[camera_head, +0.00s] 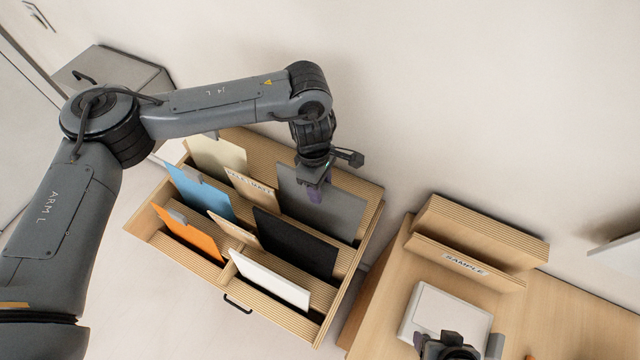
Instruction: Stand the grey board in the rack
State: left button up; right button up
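The grey board (340,212) stands tilted in the back row of a wooden materials case, at its right end. My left gripper (315,192) is at the board's top edge, with one purple-tipped finger in front of the board's face. The other finger is hidden, so I cannot tell whether it is closed on the board. A wooden rack labelled SAMPLE (480,240) stands on the table to the right, and its slot looks empty. My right gripper (449,347) is at the bottom edge, partly cut off, and its fingers are unclear.
The wooden case (144,222) also holds cream, blue, orange, black, white and wood-coloured boards close by. A white flat object (440,305) lies on the table (555,310) in front of the rack. A grey cabinet (120,70) stands at the back left.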

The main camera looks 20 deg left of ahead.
pick_arm(q)
jog(key=r, duration=0.3)
jog(key=a+r, duration=0.1)
jog(key=r, duration=0.3)
jog(key=w+r, duration=0.1)
jog(key=r, duration=0.2)
jog(key=shift+a+r, duration=0.15)
jog(key=shift+a, duration=0.05)
pick_arm(e)
jog(key=shift+r, duration=0.2)
pick_arm(q)
jog(key=shift+r, duration=0.2)
pick_arm(e)
jog(key=shift+r, duration=0.1)
